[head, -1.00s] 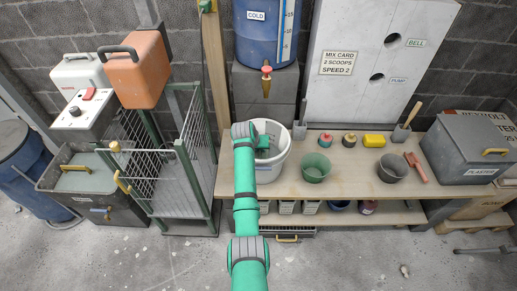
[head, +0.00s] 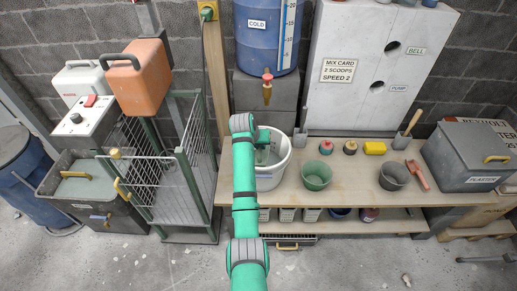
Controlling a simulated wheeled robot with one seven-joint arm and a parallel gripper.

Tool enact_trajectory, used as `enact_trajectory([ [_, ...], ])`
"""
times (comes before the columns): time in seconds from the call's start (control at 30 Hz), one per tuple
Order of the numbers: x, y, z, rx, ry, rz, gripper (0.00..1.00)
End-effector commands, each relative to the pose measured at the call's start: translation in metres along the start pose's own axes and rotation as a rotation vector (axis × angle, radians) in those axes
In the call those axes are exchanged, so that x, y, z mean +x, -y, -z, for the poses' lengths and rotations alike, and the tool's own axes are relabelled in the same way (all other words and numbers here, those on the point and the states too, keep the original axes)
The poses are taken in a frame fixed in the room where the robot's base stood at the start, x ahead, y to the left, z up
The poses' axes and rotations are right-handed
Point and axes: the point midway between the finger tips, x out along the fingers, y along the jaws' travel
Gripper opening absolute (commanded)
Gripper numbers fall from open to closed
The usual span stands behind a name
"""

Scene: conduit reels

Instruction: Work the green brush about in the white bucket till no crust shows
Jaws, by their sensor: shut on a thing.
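The white bucket (head: 272,181) stands upright on the wooden bench, left of its middle, with its mouth open toward me. My green arm crosses its left side and hides part of the rim and inside. My gripper (head: 262,139) is at the bucket's mouth, small and partly hidden by my arm. It is shut on the green brush (head: 263,157), whose lower part shows as a greenish shape inside the bucket. I cannot tell whether the brush touches the wall or bottom. The visible inner wall looks pale; any crust is too small or hidden to make out.
On the bench (head: 345,192), a green bowl (head: 316,176) stands right of the bucket, then a dark bucket (head: 393,176) and a grey plaster bin (head: 465,160). A blue cold-water barrel (head: 262,45) with a tap stands behind. A wire cage trolley (head: 165,165) is at left.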

Motion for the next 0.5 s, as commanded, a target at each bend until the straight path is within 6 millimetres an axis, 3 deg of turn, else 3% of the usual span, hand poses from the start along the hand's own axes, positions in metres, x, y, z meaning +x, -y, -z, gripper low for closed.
enact_trajectory([
  [0.5, -0.031, -0.008, 0.018, 0.002, -0.001, -0.001, 0.0],
])
